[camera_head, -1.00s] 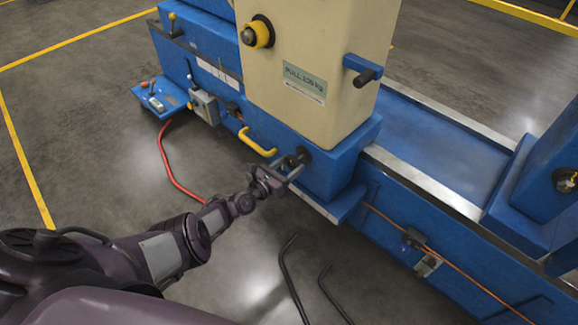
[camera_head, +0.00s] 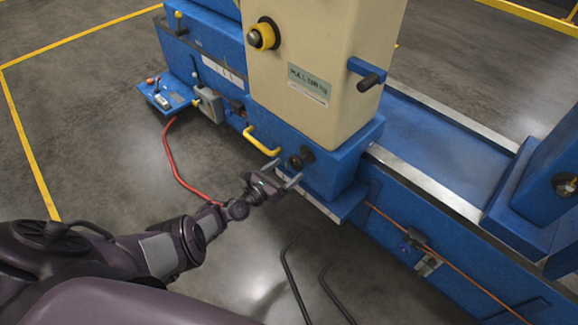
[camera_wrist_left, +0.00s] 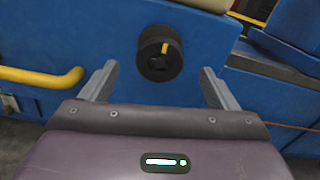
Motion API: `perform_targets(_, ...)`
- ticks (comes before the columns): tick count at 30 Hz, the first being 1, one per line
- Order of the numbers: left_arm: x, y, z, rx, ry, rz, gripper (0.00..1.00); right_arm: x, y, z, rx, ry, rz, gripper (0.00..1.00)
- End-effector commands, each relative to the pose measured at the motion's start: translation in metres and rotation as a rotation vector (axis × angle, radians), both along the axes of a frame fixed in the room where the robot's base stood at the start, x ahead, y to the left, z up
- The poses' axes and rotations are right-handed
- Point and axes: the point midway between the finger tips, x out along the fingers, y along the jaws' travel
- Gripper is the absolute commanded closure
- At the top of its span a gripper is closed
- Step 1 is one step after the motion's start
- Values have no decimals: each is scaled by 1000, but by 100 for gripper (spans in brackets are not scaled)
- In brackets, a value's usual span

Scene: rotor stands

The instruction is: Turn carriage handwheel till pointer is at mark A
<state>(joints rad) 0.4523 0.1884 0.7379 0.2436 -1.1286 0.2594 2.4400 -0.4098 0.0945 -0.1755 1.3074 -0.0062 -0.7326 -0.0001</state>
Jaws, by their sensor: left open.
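A round black knob (camera_head: 302,158), which looks like the carriage handwheel, sticks out from the blue lower block of the cream stand. It faces my left wrist view (camera_wrist_left: 160,58), where a short yellow line shows near its top. My left gripper (camera_head: 284,172) is open and empty, just in front of the knob and apart from it. In the wrist view its two fingers stand left and right of the knob with gaps. A pale strip (camera_head: 222,70) is on the blue bed side; I cannot make out a pointer or mark A. My right gripper is not in view.
A yellow handle (camera_head: 262,141) sticks out left of the knob. A blue ledge (camera_head: 345,204) juts out below it. A red hose (camera_head: 172,165) lies on the floor, and an orange cable (camera_head: 460,278) runs along the bed.

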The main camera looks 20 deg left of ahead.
Motion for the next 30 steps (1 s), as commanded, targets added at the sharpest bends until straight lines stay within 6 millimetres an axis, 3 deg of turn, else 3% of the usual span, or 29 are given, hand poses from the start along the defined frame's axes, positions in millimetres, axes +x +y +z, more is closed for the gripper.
perform_targets(8, -3, 1, 0, 0, 1, 1, 18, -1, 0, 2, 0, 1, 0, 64)
perform_targets(21, -50, 18, 0, 1, 2, 1, 18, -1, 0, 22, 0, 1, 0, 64)
perform_targets(30, -56, 20, -1, 0, 0, 0, 18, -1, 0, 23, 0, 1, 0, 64)
